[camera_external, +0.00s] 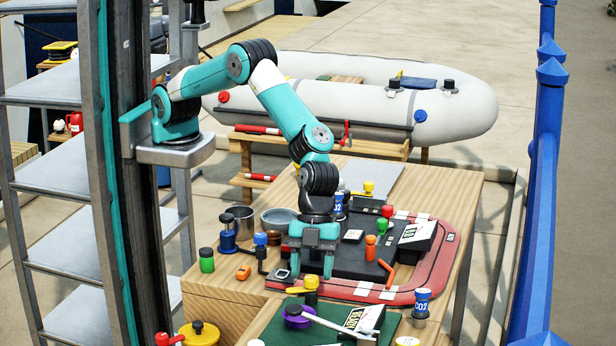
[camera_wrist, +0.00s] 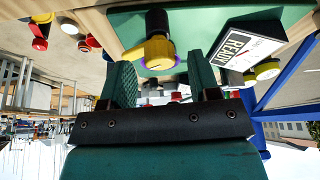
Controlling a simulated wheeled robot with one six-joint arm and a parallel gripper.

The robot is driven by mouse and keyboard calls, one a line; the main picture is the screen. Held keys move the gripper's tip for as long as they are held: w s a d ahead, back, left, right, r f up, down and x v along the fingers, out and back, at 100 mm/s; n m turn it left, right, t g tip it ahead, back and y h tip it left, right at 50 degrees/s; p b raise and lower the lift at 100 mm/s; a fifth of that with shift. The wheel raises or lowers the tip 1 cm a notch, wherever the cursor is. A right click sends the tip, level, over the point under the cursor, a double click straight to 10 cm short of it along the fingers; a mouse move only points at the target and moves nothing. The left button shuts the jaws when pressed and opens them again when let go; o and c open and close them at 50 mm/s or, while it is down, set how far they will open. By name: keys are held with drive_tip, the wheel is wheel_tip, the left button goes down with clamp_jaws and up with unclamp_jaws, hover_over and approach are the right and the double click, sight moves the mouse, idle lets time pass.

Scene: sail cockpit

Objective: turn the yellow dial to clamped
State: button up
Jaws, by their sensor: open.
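I cannot read a clamped mark.
A purple knob (camera_external: 298,317) and a pale lever (camera_external: 335,325) sit close to the dial. A black panel (camera_external: 345,258) with several coloured knobs lies behind, ringed by a red strap (camera_external: 450,250). Bare wood (camera_external: 225,280) shows at the left.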

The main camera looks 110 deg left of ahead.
drive_tip(key=shift+d+f, duration=0.2)
drive_tip(key=shift+f, duration=0.4)
drive_tip(key=c, duration=0.9)
